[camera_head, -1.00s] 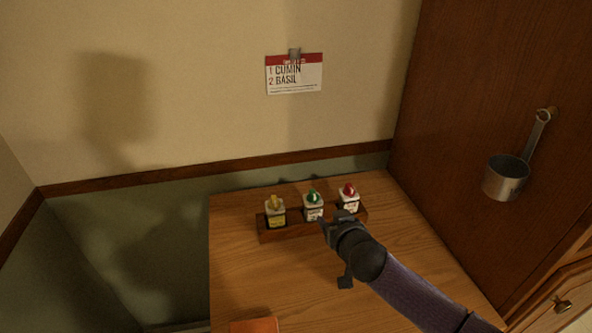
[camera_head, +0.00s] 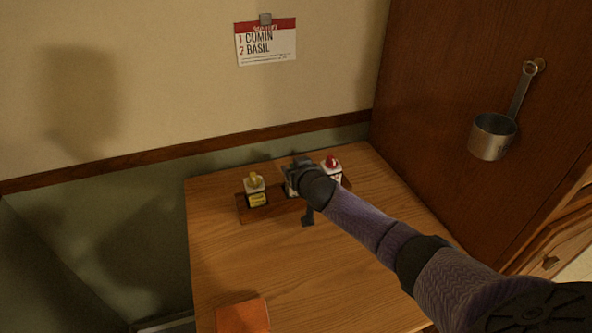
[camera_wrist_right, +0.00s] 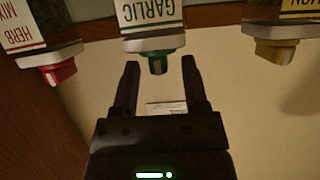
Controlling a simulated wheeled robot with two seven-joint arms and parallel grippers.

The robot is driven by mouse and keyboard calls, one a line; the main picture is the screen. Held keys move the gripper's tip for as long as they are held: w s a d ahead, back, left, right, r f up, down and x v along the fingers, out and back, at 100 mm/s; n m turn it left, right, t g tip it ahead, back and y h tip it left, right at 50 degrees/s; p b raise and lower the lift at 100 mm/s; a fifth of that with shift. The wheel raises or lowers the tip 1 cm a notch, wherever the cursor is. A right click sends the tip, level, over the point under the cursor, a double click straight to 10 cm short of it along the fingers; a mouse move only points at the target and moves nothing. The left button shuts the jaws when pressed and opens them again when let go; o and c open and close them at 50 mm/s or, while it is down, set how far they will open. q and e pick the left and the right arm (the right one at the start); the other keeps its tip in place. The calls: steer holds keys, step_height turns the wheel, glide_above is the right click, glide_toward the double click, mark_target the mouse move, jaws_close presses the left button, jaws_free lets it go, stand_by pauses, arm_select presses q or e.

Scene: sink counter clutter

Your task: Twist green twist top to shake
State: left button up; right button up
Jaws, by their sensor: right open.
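The green twist top (camera_wrist_right: 158,63) sits on the garlic jar (camera_wrist_right: 153,18), which appears upside down in the right wrist view. My right gripper (camera_wrist_right: 160,62) is open, with one finger on each side of the green top. A gap shows between the top and each finger; I cannot tell whether either touches. In the head view my right gripper (camera_head: 293,170) is over the middle of the wooden rack (camera_head: 243,211) and hides the green top. My left gripper is not in view.
A yellow-topped jar (camera_head: 255,189) stands to the left in the rack and a red-topped jar (camera_head: 332,166) to the right, close to my gripper. An orange item (camera_head: 243,315) lies at the table's front. A card (camera_head: 266,42) and a metal cup (camera_head: 492,137) hang above.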

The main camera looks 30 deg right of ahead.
steer(key=shift+c, duration=0.3)
jaws_close()
steer(key=shift+d+n, duration=0.1)
steer(key=shift+n, duration=0.2)
